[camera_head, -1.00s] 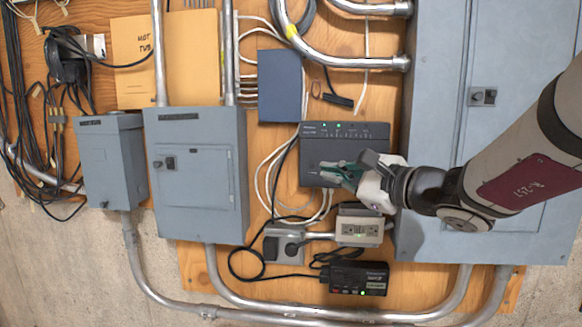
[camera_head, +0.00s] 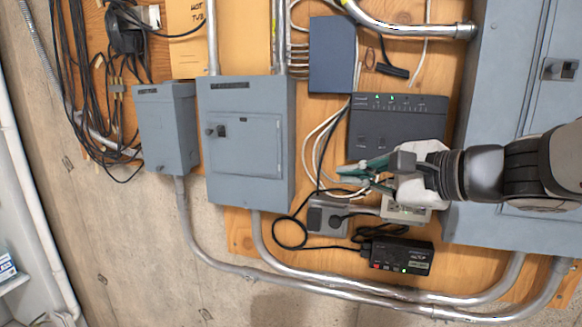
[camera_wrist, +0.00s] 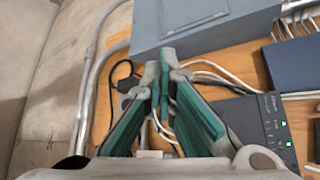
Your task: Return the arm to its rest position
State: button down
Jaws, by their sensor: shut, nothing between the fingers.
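My gripper (camera_head: 362,180) reaches in from the right in the head view, its green and grey fingers pointing left. It is shut and holds nothing. It shows in front of the lower part of the black router box (camera_head: 396,121) and above the outlet box (camera_head: 405,210), which it partly hides. In the wrist view my gripper's fingertips (camera_wrist: 160,62) come together over the wood board and cables. I cannot tell from these frames how far it stands from the wall.
Grey electrical boxes (camera_head: 246,145) stand at the left, and a large grey panel (camera_head: 505,75) lies behind my arm. A small black device (camera_head: 403,257) with lights sits below. Loose cables and metal conduit (camera_head: 330,288) run around. Bare concrete wall (camera_head: 130,240) shows at lower left.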

jog(key=s+f+n+g+h, duration=0.3)
jog(key=s+f+n, duration=0.2)
jog(key=s, duration=0.3)
jog(key=s+f+n+g+h, duration=0.2)
jog(key=s+f+n+g, duration=0.15)
jog(key=s+n, duration=0.35)
jog(key=s+d+f+n+h, duration=0.1)
jog(key=s+d+n+h, duration=0.2)
jog(key=d, duration=0.4)
jog(key=shift+s+d+f+t+h, duration=0.25)
jog(key=shift+s+t+h, duration=0.2)
jog(key=shift+s+h, duration=0.55)
